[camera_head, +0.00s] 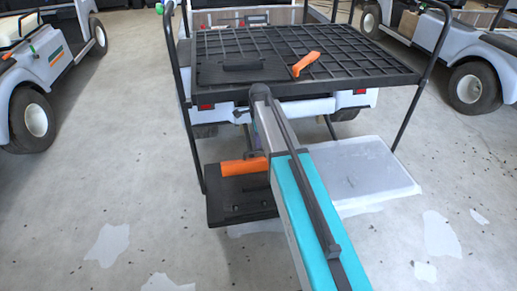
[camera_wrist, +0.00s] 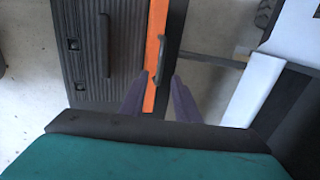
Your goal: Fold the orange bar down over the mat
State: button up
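In the head view the orange bar (camera_head: 240,167) lies along the back edge of the black mat (camera_head: 222,203) on the cart's low rear platform. In the wrist view the orange bar (camera_wrist: 157,25) runs up the middle, with a black handle on it. The ribbed black mat (camera_wrist: 85,75) is left of the bar and has its own black handle (camera_wrist: 104,45). My gripper (camera_wrist: 160,76) is open, its two fingers apart on either side of the bar's handle in the picture. I cannot tell whether they touch it.
The cart's black grid roof (camera_head: 345,65) is above, carrying a black panel (camera_head: 225,72) and an orange piece (camera_head: 306,64). Thin posts hold it at the sides. A pale grey panel (camera_head: 365,170) is right of my arm. Other carts stand left and right; the floor between is open.

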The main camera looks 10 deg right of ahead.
aim_at(258, 151)
jog(key=shift+w+f+b, duration=0.25)
jog(key=shift+f+b, duration=0.15)
jog(key=shift+f, duration=0.75)
jog(key=shift+w+f+b, duration=0.2)
jog(key=shift+f+b, duration=0.2)
jog(key=shift+f, duration=0.8)
jog(key=shift+w+f+b, duration=0.25)
jog(key=shift+f+b, duration=0.15)
jog(key=shift+f, duration=0.75)
grip_shut()
jog(key=shift+d, duration=0.45)
jog(key=shift+a, duration=0.2)
jog(key=shift+s, duration=0.1)
